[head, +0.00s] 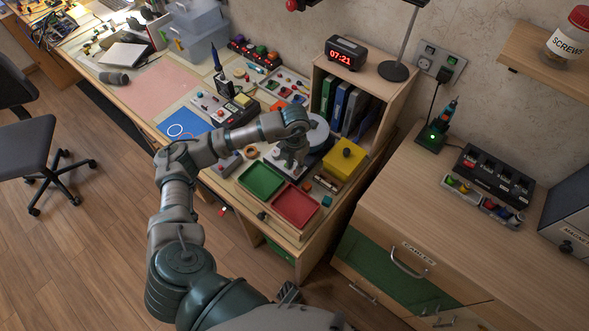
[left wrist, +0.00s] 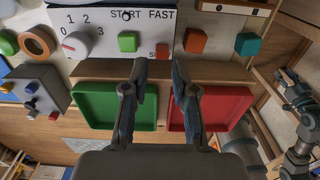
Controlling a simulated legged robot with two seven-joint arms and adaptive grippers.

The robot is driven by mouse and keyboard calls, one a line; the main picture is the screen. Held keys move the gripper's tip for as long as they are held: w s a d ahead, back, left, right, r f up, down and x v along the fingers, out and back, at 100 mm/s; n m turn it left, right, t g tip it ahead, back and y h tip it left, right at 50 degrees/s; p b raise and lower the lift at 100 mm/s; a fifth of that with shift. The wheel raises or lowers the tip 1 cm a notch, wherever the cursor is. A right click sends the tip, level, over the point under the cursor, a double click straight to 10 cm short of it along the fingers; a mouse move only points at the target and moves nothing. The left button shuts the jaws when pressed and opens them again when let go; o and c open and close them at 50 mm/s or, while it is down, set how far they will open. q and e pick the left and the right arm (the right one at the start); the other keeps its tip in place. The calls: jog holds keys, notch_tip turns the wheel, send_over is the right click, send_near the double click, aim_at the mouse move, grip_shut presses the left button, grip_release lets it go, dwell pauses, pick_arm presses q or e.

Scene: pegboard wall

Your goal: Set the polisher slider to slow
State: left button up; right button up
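The white polisher panel (left wrist: 100,40) shows at the top of the left wrist view. It has a numbered dial (left wrist: 76,45), a green button (left wrist: 128,41) under START, and a FAST label. A small red slider cap (left wrist: 162,50) sits well below FAST, at the lower label, which is partly covered. My left gripper (left wrist: 160,66) is open and empty, its fingertips just below the panel and a little apart from the cap in the picture. In the head view the left gripper (head: 291,158) hides most of the panel. A dark gripper (head: 288,293), apparently my right, shows small at the bottom.
A green tray (head: 262,180) and a red tray (head: 297,205) lie in front of the panel. A yellow box (head: 345,160) and a shelf with binders (head: 343,105) stand to the right. Orange (left wrist: 195,40) and teal (left wrist: 248,44) blocks lie right of the panel.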

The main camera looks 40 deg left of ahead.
aim_at(294, 172)
pick_arm(q)
notch_tip(294, 172, up, 8)
dwell(0.6)
